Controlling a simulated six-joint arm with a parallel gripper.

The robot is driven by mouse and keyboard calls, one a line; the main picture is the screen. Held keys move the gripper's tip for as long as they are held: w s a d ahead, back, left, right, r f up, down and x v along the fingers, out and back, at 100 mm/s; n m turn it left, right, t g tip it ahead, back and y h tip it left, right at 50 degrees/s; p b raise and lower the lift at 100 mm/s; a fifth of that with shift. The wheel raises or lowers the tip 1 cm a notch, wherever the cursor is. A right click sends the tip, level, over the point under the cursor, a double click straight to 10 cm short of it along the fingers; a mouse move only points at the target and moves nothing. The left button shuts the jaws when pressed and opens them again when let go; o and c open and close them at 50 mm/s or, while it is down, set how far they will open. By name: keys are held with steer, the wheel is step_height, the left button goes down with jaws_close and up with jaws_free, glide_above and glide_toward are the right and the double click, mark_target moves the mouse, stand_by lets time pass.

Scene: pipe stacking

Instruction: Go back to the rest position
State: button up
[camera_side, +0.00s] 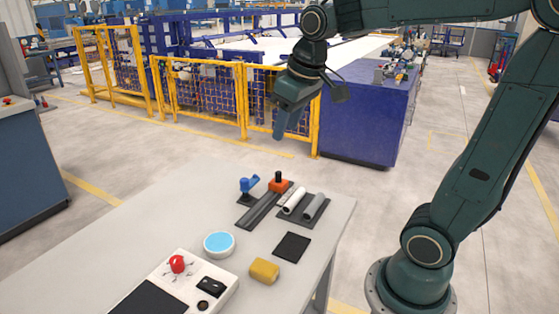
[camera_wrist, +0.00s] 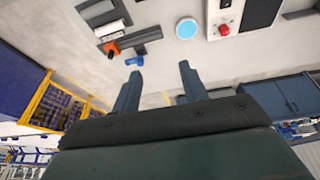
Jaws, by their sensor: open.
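My gripper (camera_side: 291,122) hangs in the air above and behind the far edge of the table (camera_side: 190,207), clear of everything on it. In the wrist view my gripper (camera_wrist: 159,85) shows two fingers spread apart with nothing between them. A white pipe (camera_side: 294,201) and a grey pipe (camera_side: 313,207) lie side by side on a dark base. An orange block with a black knob (camera_side: 278,184) sits on a dark rail (camera_side: 258,210). In the wrist view the white pipe (camera_wrist: 109,29) and the orange block (camera_wrist: 111,48) show at the top left.
A blue fitting (camera_side: 248,185), a round blue-topped dish (camera_side: 219,244), a yellow block (camera_side: 264,270) and a black square (camera_side: 292,247) are on the table. A control panel with a red button (camera_side: 178,263) is at the front. Yellow fencing (camera_side: 205,90) stands beyond.

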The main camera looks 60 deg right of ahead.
steer(key=s+a+f+t, duration=0.1)
steer(key=s+a, duration=0.2)
steer(key=s, duration=0.3)
steer(key=s+a+f, duration=0.2)
steer(key=s+a, duration=0.1)
steer(key=s, duration=0.3)
steer(key=shift+s+f+n+t+y, duration=0.3)
steer(key=shift+n+t+y, duration=0.1)
